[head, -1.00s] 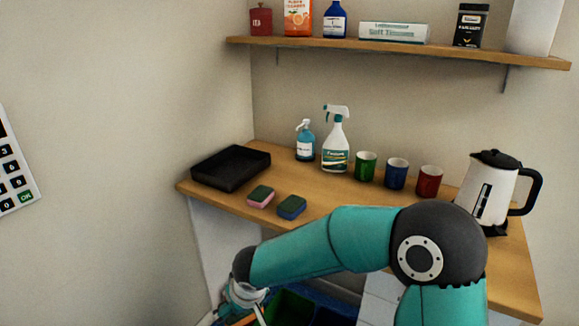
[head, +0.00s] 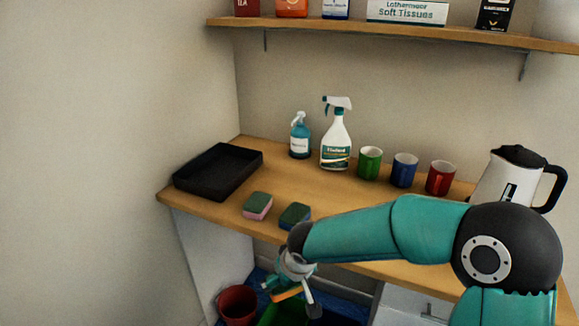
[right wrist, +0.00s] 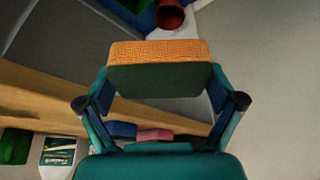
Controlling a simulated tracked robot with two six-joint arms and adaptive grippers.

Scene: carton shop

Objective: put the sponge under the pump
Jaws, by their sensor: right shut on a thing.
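My right gripper (head: 290,290) is shut on an orange and dark green sponge (head: 286,294), in front of and below the counter's front edge. In the right wrist view the same sponge (right wrist: 160,70) sits between the fingertips (right wrist: 160,85). The blue pump bottle (head: 300,140) with a white pump head stands upright at the back of the counter, left of the spray bottle (head: 336,148). A pink and green sponge (head: 257,206) and a blue and green sponge (head: 294,215) lie near the front edge. My left gripper is not in view.
A black tray (head: 218,172) lies at the counter's left end. Green (head: 369,163), blue (head: 404,170) and red (head: 440,178) mugs and a kettle (head: 512,180) stand to the right. A shelf (head: 400,36) hangs above. A red bin (head: 238,305) stands below. The middle counter (head: 320,190) is clear.

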